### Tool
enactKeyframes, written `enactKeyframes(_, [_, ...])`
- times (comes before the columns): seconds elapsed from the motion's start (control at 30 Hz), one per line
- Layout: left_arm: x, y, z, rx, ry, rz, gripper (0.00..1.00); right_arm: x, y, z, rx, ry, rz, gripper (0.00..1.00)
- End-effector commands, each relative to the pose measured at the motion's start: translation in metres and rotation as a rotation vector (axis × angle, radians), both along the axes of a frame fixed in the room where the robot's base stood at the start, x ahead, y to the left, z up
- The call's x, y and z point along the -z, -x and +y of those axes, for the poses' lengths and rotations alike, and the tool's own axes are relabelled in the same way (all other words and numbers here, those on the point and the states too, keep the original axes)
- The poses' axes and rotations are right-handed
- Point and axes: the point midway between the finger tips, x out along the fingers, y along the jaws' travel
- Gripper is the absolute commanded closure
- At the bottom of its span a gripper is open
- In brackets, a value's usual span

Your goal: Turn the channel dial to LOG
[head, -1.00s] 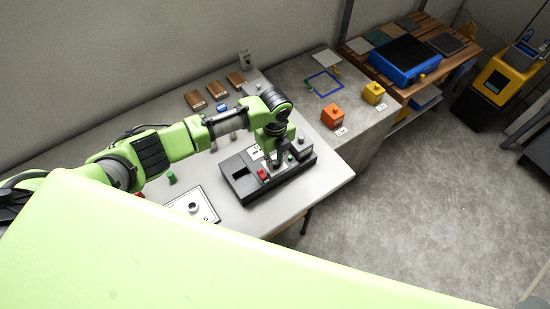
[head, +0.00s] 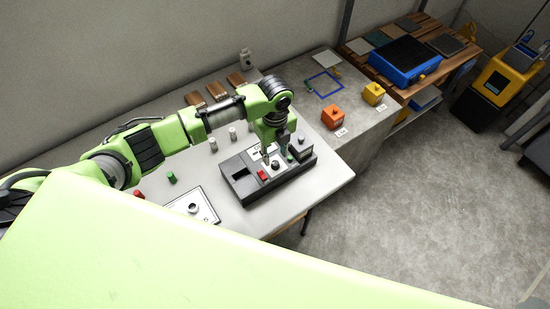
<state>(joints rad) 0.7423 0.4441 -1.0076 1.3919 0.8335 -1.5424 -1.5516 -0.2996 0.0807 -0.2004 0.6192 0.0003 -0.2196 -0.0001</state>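The dark grey device (head: 262,190) with the control panel stands near the right end of the grey table. The dial's marks, including LOG, are too small to read. My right gripper is not in view.
Several brown wooden blocks (head: 217,90) lie at the table's back. A white plate with a ring (head: 193,208) lies left of the device, with small green and red pieces nearby. Orange (head: 332,117) and yellow (head: 373,93) boxes stand on the side table.

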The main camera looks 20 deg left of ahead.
Motion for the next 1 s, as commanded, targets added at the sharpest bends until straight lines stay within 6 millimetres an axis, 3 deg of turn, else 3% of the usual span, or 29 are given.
enactKeyframes(0.2, [-0.048, -0.001, 0.001, 0.001, -0.001, -0.003, 0.66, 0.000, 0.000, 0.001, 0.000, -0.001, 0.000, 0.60])
enactKeyframes(0.4, [-0.074, 0.000, 0.000, 0.000, -0.001, -0.002, 0.66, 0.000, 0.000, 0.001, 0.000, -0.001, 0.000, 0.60])
enactKeyframes(1.0, [-0.081, 0.000, 0.001, -0.001, -0.001, 0.000, 0.66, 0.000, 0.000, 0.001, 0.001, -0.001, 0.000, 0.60])
